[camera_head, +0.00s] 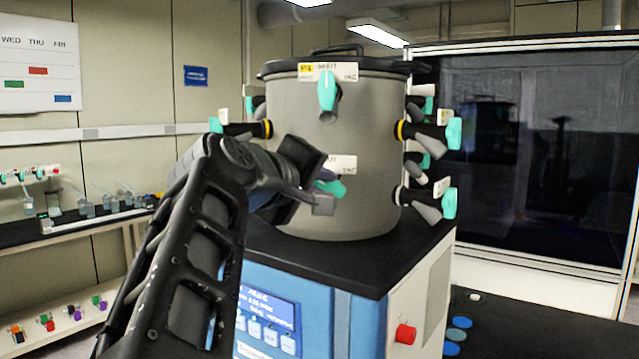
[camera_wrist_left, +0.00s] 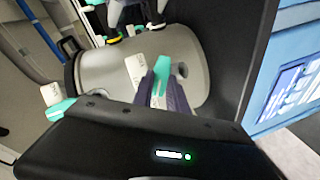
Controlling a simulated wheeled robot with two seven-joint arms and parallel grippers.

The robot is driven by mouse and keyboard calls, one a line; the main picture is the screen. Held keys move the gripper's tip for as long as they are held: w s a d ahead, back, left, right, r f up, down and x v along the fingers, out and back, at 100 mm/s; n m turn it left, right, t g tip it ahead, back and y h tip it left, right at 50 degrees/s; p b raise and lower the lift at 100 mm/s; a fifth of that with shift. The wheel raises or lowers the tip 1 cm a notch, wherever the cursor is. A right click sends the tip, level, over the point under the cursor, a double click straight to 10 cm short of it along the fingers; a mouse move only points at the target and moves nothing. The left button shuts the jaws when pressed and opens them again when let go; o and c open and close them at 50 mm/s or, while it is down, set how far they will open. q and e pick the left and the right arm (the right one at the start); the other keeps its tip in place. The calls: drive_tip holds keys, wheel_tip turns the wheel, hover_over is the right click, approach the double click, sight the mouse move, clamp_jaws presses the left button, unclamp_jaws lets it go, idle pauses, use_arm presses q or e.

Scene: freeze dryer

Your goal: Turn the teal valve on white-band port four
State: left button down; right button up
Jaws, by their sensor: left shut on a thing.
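The grey metal drum (camera_head: 350,215) of the freeze dryer carries several ports with teal valves. My left gripper (camera_head: 322,198) is at the lower front port and is shut on its teal valve (camera_head: 331,187). This valve lies tilted, mostly hidden behind the fingers in the head view. The port's band and number are hidden or unreadable. My right gripper is not in view.
An upper front valve (camera_head: 327,90) hangs above my gripper. Yellow-banded ports show on both sides, with valves at right (camera_head: 453,133) and lower right (camera_head: 449,203). The blue-white base has a red knob (camera_head: 405,334). A dark glass cabinet (camera_head: 540,150) stands at right.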

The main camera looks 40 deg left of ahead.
use_arm(q)
drive_tip(key=shift+r, duration=0.1)
idle(0.4)
drive_tip(key=shift+w+d+r+m+g+y+p, duration=0.15)
drive_tip(key=shift+m+g+y+p, duration=0.5)
drive_tip(key=shift+m+p, duration=0.6)
drive_tip(key=shift+d+m+g+y+p, duration=0.1)
drive_tip(key=shift+m+g+y+p, duration=0.5)
drive_tip(key=shift+m+p, duration=0.65)
drive_tip(key=shift+w+d+r+m+g+y+p, duration=0.15)
drive_tip(key=shift+m+g+y+p, duration=0.6)
drive_tip(key=shift+m, duration=0.85)
drive_tip(key=shift+f, duration=0.1)
drive_tip(key=c, duration=1.3)
unclamp_jaws()
drive_tip(key=shift+s+d, duration=0.1)
drive_tip(key=shift+s, duration=0.05)
